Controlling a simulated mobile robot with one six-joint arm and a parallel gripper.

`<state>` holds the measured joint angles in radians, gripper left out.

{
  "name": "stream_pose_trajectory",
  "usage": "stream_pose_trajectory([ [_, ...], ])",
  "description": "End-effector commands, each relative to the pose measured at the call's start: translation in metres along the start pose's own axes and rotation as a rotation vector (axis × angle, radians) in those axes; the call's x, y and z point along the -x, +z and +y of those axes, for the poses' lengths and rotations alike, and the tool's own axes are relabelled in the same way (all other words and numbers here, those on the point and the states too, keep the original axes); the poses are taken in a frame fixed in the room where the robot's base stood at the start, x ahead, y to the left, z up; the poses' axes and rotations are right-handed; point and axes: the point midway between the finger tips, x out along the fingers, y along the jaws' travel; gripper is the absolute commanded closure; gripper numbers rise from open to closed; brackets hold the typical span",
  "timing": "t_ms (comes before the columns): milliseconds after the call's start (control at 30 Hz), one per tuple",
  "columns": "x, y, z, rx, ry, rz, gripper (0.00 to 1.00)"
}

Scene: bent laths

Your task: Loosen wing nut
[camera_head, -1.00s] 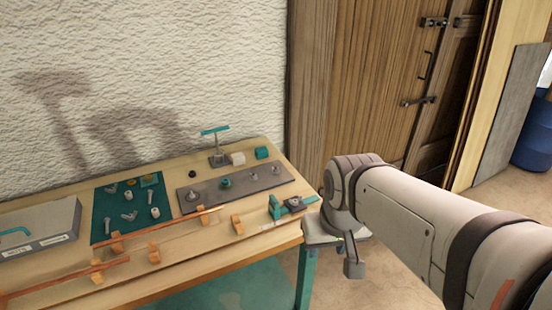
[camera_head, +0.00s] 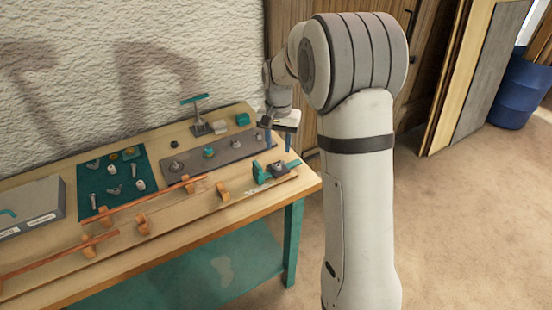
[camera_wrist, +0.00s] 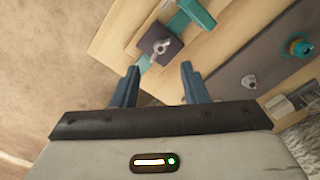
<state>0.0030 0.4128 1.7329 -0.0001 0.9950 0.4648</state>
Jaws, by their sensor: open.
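A silver wing nut (camera_wrist: 164,46) sits on a dark square block at the table's right end, beside a teal clamp piece (camera_wrist: 194,14). In the head view the dark block (camera_head: 279,169) and the teal piece (camera_head: 259,172) show small, and the nut's wings are hard to make out. My gripper (camera_wrist: 159,70) is open and empty, its two blue fingers pointing toward the block. In the wrist view the nut appears just beyond the fingertips, between their lines. In the head view my gripper (camera_head: 278,142) hangs above the table's back right, apart from the block.
A grey plate (camera_head: 234,150) with several posts and nuts lies behind the block. A teal mat (camera_head: 104,192) with loose hardware, a grey case (camera_head: 36,207) and orange laths (camera_head: 150,198) lie to the left. A teal-handled stand (camera_head: 198,122) rises at the back.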

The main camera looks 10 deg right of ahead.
Motion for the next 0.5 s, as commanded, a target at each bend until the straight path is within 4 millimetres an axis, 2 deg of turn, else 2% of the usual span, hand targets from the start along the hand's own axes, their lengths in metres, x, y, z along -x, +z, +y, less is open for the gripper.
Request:
stream_pose_trajectory([
  [300, -0.048, 0.001, 0.001, -0.002, 0.003, -0.006, 0.60],
  [500, -0.070, 0.000, 0.001, -0.002, 0.001, -0.003, 0.60],
])
